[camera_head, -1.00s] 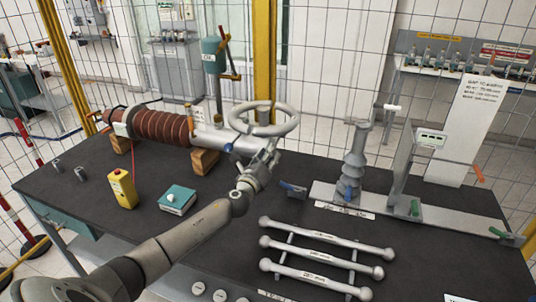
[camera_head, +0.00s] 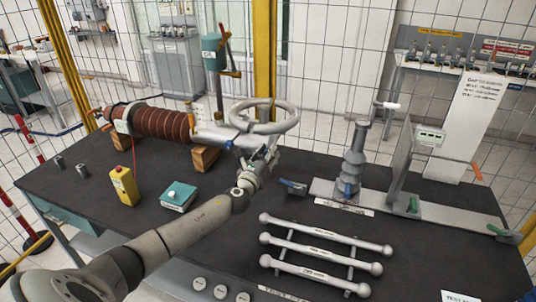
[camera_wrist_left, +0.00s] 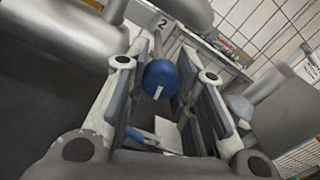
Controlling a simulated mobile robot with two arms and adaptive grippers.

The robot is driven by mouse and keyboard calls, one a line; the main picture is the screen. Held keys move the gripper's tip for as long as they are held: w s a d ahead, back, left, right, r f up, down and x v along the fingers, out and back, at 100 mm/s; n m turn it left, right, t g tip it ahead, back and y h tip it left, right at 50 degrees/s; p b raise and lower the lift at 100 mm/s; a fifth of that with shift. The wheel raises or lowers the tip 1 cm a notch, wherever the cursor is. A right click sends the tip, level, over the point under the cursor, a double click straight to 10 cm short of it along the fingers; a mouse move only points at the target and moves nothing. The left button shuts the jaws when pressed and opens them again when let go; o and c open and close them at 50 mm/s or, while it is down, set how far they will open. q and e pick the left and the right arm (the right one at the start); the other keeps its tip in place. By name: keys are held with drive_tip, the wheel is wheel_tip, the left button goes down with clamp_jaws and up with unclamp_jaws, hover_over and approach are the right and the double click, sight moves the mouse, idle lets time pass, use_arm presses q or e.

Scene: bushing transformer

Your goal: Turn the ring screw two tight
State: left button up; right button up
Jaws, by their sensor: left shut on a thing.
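The large grey ring (camera_head: 292,119) is on the right end of the brown ribbed bushing (camera_head: 160,122). A blue-headed screw (camera_wrist_left: 160,76) with a "2" beside it sits between the fingers of my left gripper in the left wrist view. My left gripper (camera_head: 266,150) is under the ring and shut on this screw. In the head view the fingers largely hide it. Another blue knob (camera_head: 228,145) shows on the fitting to the left of the gripper. My right gripper is not in view.
A yellow box (camera_head: 124,187) and a teal box (camera_head: 178,196) stand on the dark table left of my arm. White rods with ball ends (camera_head: 322,262) lie in front. A grey stepped insulator (camera_head: 354,165) stands to the right. A wire fence surrounds the table.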

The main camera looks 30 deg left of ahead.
use_arm(q)
drive_tip(key=o, duration=1.1)
drive_tip(key=shift+f, duration=0.1)
drive_tip(key=shift+c, duration=0.2)
drive_tip(key=shift+s, duration=0.1)
drive_tip(key=v, duration=1.1)
drive_tip(key=shift+s, duration=0.4)
drive_tip(key=shift+d, duration=0.1)
